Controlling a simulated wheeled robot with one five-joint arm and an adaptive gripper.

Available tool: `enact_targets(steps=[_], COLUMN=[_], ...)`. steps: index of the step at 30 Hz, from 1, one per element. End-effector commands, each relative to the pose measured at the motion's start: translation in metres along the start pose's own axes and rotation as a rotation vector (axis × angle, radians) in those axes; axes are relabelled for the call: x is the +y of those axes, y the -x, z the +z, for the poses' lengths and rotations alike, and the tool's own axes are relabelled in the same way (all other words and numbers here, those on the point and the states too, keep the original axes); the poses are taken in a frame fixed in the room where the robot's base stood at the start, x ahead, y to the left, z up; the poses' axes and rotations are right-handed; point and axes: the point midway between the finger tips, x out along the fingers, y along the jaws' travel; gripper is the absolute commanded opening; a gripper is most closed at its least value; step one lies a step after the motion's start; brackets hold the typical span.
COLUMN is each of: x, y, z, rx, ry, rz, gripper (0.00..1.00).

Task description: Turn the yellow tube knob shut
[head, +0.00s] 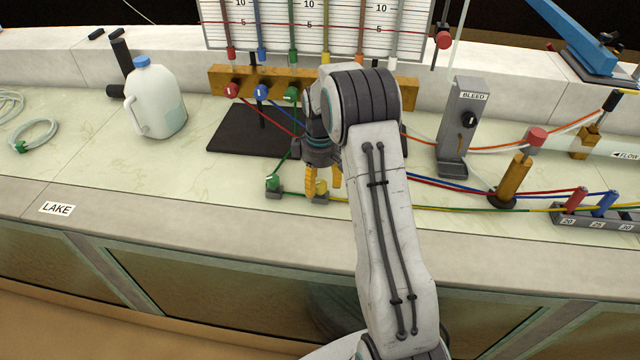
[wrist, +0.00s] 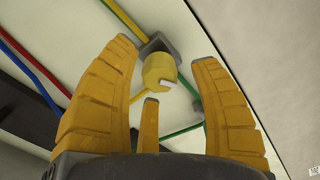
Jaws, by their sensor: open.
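The yellow tube knob (wrist: 159,69) sits on a small grey block in the wrist view, with a white mark on its face. A yellow tube (wrist: 124,17) meets the block. My gripper (wrist: 164,57) is open, with its orange fingers on both sides of the knob and the knob between the tips. I cannot tell whether a finger touches it. In the head view the yellow knob (head: 321,188) shows low beside the fingertips of my gripper (head: 323,183), partly hidden by them.
A green knob (head: 273,182) stands just left of the yellow one. Green, red and blue tubes run close by. A black mat (head: 235,140) and a row of coloured valves lie behind. The BLEED stand (head: 457,135) is to the right.

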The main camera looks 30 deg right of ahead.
Motion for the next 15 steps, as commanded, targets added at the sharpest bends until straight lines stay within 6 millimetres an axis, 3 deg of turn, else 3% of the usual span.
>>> enact_targets(steps=[15], x=[0.000], y=[0.083], z=[-0.001], rx=[0.003], ry=[0.001], rz=[0.003], gripper=[0.57])
